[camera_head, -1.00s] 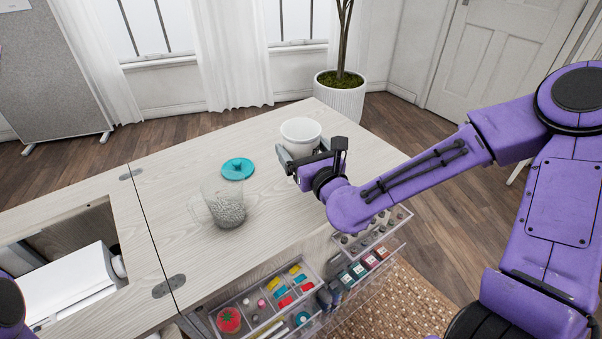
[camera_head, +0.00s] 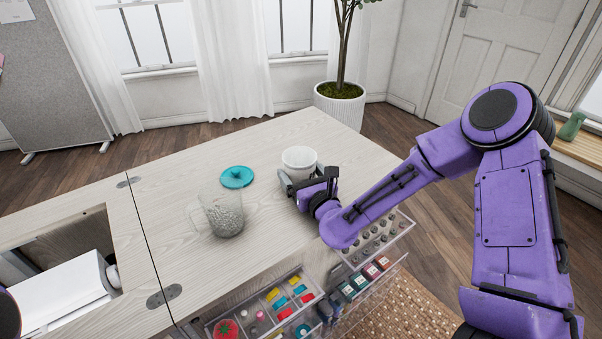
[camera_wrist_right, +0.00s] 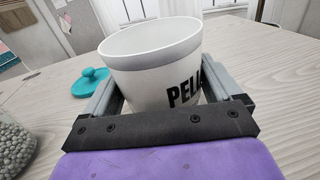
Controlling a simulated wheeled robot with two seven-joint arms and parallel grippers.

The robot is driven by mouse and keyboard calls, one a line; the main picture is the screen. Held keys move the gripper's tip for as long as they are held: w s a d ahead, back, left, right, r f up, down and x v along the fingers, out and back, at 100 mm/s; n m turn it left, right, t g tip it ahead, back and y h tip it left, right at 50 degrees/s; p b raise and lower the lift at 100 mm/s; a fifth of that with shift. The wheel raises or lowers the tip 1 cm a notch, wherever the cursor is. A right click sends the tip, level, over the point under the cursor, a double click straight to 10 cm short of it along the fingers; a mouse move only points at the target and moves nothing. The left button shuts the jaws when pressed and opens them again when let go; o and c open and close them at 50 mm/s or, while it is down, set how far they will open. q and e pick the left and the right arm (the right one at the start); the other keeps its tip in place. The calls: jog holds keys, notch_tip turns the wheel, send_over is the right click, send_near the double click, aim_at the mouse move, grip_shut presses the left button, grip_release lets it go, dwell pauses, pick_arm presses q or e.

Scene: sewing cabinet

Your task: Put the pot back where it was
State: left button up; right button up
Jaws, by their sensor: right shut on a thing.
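The white pot (camera_head: 299,161) is at the right part of the wooden cabinet top (camera_head: 185,170). In the right wrist view the pot (camera_wrist_right: 150,62) is upright, with black lettering on its side and a grey band below the rim. My right gripper (camera_head: 302,180) is shut on the pot, one finger on each side of it. The pot's base is hidden behind the gripper, so I cannot tell whether it touches the top. The teal lid (camera_head: 237,176) lies on the top, left of the pot. My left gripper is not in view.
A clear jug with grey beads (camera_head: 224,218) stands left of my right gripper. Open drawers with sewing supplies (camera_head: 268,306) stick out at the front. An open well (camera_head: 60,245) is at the left. A potted tree (camera_head: 340,100) stands behind the cabinet.

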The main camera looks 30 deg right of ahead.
jog(key=o, duration=0.8)
jog(key=shift+f, duration=0.1)
jog(key=shift+r+p, duration=0.3)
jog(key=shift+p, duration=0.05)
jog(key=s, duration=0.6)
jog(key=s+b, duration=0.1)
jog(key=s, duration=0.2)
jog(key=shift+s+a+f, duration=0.1)
jog(key=shift+a, duration=0.15)
jog(key=p, duration=0.1)
jog(key=s+p, duration=0.1)
jog(key=p, duration=0.1)
jog(key=shift+s+a+r+p, duration=0.1)
jog(key=shift+s+r+p, duration=0.15)
jog(key=shift+r+p, duration=0.1)
jog(key=shift+s+f+p, duration=0.2)
jog(key=shift+s+p, duration=0.25)
jog(key=shift+s, duration=0.1)
jog(key=shift+s+f, duration=0.1)
